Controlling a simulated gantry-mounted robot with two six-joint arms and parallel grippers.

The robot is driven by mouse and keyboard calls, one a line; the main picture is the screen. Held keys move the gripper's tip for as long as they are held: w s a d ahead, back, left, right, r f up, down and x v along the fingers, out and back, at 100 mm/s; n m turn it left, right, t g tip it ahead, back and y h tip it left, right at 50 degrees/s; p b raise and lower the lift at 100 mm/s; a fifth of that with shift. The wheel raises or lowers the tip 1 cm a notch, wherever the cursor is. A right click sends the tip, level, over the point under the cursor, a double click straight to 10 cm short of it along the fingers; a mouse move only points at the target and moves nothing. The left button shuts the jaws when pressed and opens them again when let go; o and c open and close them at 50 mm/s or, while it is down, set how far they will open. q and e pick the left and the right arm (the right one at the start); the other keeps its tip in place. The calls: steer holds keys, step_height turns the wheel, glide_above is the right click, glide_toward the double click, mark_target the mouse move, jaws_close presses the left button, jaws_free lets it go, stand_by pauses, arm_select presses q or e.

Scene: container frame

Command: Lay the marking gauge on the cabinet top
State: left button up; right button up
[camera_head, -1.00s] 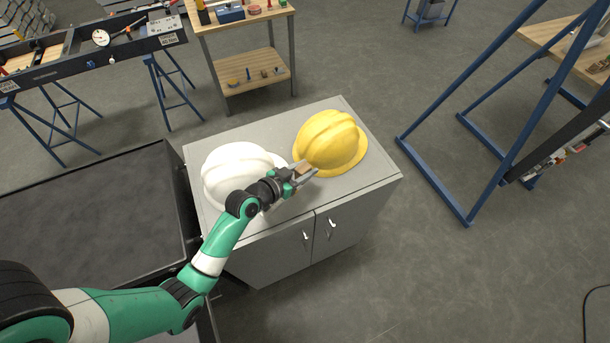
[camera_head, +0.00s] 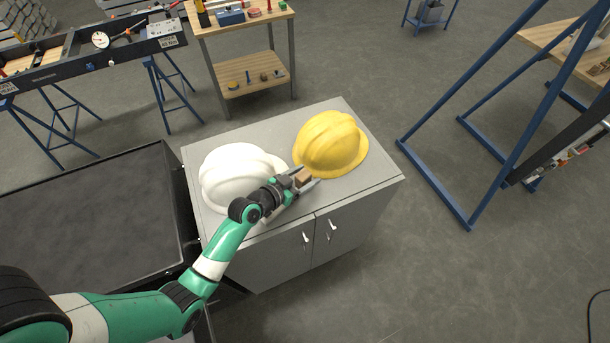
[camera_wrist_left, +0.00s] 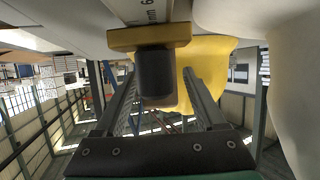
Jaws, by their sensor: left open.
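The marking gauge (camera_head: 304,178) is a small brown block in the head view, on the cabinet top (camera_head: 345,190) near its front edge, between the two hard hats. In the left wrist view the gauge has a yellowish-brown head (camera_wrist_left: 150,38), a marked pale beam and a dark cylindrical part (camera_wrist_left: 155,75). My left gripper (camera_head: 302,181) is open, with one finger on each side of the gauge and visible gaps to the dark part in the wrist view (camera_wrist_left: 160,76). My right gripper is not in view.
A white hard hat (camera_head: 235,175) stands left of the gauge, close to my left wrist. A yellow hard hat (camera_head: 331,143) stands just behind it. A dark-topped bench (camera_head: 90,205) adjoins the cabinet's left side. The cabinet top's right front corner is clear.

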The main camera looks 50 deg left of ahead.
arm_select(q)
steer(key=shift+r, duration=0.15)
steer(key=shift+s+r+p, duration=0.15)
steer(key=shift+s+p, duration=0.05)
steer(key=shift+p, duration=0.1)
steer(key=p+v, duration=0.1)
steer(key=v, duration=1)
steer(key=shift+s+r+p, duration=0.1)
steer(key=shift+s+p, duration=0.2)
steer(key=shift+p, duration=0.1)
